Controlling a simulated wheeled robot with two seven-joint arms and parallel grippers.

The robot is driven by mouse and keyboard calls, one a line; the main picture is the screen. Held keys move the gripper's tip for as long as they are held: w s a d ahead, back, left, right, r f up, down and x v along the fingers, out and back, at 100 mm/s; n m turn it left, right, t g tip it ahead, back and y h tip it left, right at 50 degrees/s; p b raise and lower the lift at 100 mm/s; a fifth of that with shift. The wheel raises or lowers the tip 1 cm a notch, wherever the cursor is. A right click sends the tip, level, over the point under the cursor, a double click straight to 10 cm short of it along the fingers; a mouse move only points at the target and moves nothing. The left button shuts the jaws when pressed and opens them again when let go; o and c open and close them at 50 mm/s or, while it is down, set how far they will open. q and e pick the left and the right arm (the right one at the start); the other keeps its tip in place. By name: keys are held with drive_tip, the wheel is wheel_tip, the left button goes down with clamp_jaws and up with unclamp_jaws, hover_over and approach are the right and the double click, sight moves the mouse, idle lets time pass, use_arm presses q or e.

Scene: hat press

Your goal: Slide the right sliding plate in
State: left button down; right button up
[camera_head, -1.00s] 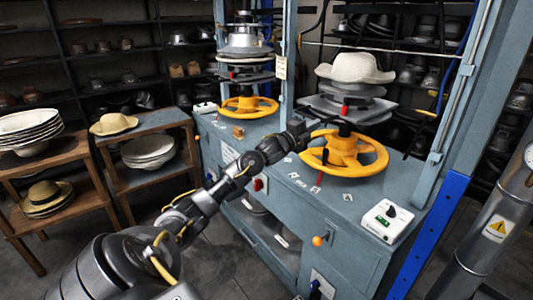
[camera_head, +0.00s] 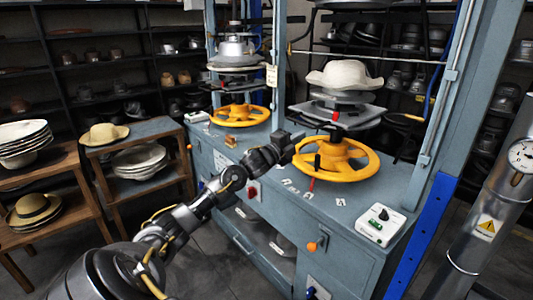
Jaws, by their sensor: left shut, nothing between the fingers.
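The right press station holds a pale felt hat (camera_head: 344,74) above a stack of grey plates. The right sliding plate (camera_head: 338,112) appears to be the wide grey plate beneath the hat, above the yellow handwheel (camera_head: 337,160). My left gripper (camera_head: 296,140) is at the left edge of that wheel, below and left of the plate. It is shut with nothing held. The fingertips are small and dark, so I cannot tell whether they touch the wheel or plate. My right gripper is out of view.
A left station has another yellow wheel (camera_head: 240,117) and stacked plates. A white control box (camera_head: 380,224) sits at the bench's right front. A blue upright (camera_head: 421,235) and a gauge column (camera_head: 490,200) stand to the right. Wooden hat shelves (camera_head: 150,128) stand left.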

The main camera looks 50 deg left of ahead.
use_arm(q)
drive_tip(key=b+v, duration=0.2)
drive_tip(key=v, duration=0.8)
drive_tip(key=shift+a, duration=0.15)
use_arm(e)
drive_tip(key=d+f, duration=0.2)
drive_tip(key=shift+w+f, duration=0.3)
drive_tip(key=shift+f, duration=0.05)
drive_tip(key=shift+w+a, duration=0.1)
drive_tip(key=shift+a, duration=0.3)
